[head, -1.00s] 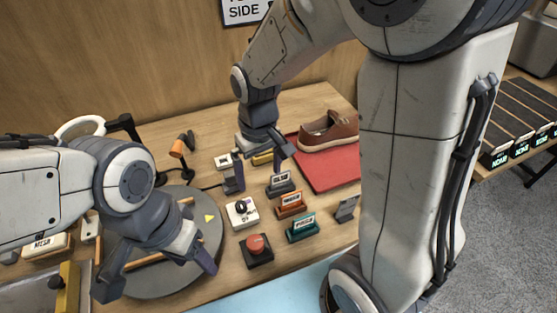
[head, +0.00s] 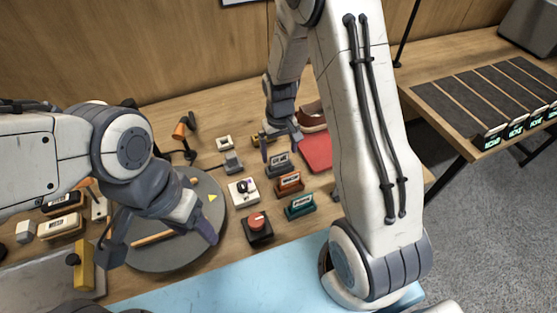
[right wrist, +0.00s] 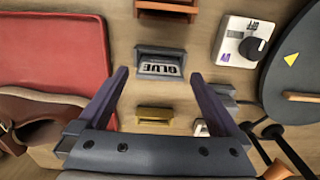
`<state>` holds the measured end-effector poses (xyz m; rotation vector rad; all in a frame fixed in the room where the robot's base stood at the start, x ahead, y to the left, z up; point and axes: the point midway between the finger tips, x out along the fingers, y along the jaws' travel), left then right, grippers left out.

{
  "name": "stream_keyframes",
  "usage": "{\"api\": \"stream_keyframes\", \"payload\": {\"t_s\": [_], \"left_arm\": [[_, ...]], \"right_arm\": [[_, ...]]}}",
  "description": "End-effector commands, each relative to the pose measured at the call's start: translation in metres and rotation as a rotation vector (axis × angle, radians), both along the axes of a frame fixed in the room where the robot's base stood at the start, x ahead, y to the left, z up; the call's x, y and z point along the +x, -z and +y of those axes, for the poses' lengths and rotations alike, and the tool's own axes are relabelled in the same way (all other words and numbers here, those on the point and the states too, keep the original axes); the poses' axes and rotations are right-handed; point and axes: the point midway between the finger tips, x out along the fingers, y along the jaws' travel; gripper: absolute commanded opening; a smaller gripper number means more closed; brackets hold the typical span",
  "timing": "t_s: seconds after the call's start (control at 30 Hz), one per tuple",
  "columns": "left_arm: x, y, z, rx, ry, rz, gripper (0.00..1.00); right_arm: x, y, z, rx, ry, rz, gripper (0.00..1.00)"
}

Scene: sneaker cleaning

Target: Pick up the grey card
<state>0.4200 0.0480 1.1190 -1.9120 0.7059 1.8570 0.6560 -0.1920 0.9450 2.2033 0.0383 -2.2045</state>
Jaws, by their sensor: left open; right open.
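The grey card (head: 280,159), lettered GLUE, stands in a dark grey holder on the table, in a row behind an orange card (head: 289,181) and a teal card (head: 300,203). In the right wrist view the grey card (right wrist: 160,69) shows between my fingertips. My right gripper (head: 282,146) is open and empty, just above and behind the grey card; contact cannot be told. In the right wrist view its two fingers (right wrist: 158,77) are spread wide. My left gripper (head: 159,250) is open and empty over the round grey turntable (head: 150,257).
A yellow block (right wrist: 154,114) and a small grey block (head: 233,161) lie near my right gripper. A white dial box (head: 243,192) and a red button box (head: 257,223) stand left of the cards.

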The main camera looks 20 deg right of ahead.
Motion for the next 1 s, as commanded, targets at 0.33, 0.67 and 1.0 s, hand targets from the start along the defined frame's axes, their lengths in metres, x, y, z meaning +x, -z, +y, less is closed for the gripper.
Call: {"api": "stream_keyframes", "payload": {"t_s": [0.33,0.67,1.0], "left_arm": [[0.0,-0.004,0.0,0.0,0.0,0.0,0.6],[0.0,-0.004,0.0,0.0,0.0,0.0,0.6],[0.0,-0.003,0.0,0.0,0.0,0.0,0.6]], "right_arm": [[0.0,0.021,0.0,0.0,0.001,-0.001,1.0],[0.0,0.021,0.0,0.0,0.001,-0.001,0.25],[0.0,0.016,0.0,0.0,0.0,-0.002,0.25]]}}
